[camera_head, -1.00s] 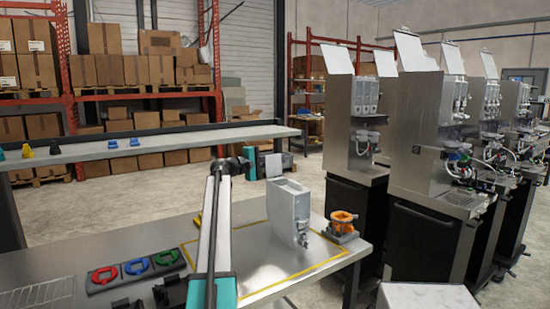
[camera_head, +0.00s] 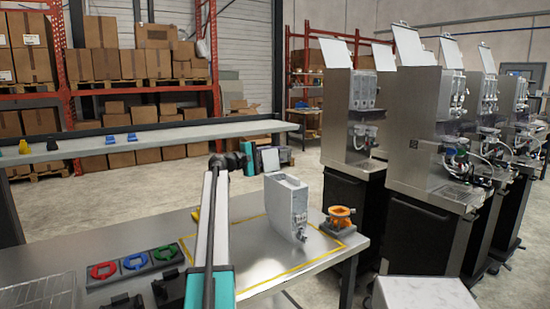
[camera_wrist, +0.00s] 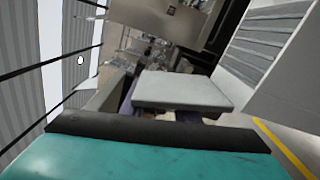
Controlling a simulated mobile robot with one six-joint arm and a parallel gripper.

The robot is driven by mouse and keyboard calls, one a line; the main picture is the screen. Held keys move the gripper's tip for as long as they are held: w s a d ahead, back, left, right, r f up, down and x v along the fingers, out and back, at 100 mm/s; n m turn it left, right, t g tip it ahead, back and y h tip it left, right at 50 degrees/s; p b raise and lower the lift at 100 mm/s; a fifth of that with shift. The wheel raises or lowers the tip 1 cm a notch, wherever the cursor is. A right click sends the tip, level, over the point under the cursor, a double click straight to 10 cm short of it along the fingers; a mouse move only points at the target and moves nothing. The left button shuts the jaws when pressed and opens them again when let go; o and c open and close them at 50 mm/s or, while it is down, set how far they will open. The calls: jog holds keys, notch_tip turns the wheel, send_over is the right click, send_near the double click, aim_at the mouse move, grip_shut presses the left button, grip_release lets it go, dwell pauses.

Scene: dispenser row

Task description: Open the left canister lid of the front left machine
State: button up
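The nearest machines are tall steel dispensers on dark cabinets: a left one (camera_head: 340,125) and a larger one to its right (camera_head: 418,140). Clear canisters (camera_head: 363,90) sit high on the left machine. A pale panel (camera_head: 337,53) stands upright above it; I cannot tell which canister it belongs to. My gripper (camera_head: 262,160) is above the worktable, left of the machines and apart from them. Its teal body (camera_wrist: 160,155) fills the bottom of the wrist view, with a pale flat block (camera_wrist: 185,92) ahead. I cannot make out its fingers.
The worktable (camera_head: 255,265) carries a grey container (camera_head: 287,205), an orange fitting (camera_head: 341,217) and red, blue and green rings (camera_head: 134,262). A shelf (camera_head: 150,139) runs behind it. Open floor (camera_head: 310,177) lies between table and machines.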

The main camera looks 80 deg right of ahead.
jog(key=shift+w+a, duration=0.1)
jog(key=shift+w, duration=0.05)
jog(key=b+v, duration=0.1)
jog(key=v, duration=1.2)
jog(key=shift+w+a, duration=0.15)
dwell(0.3)
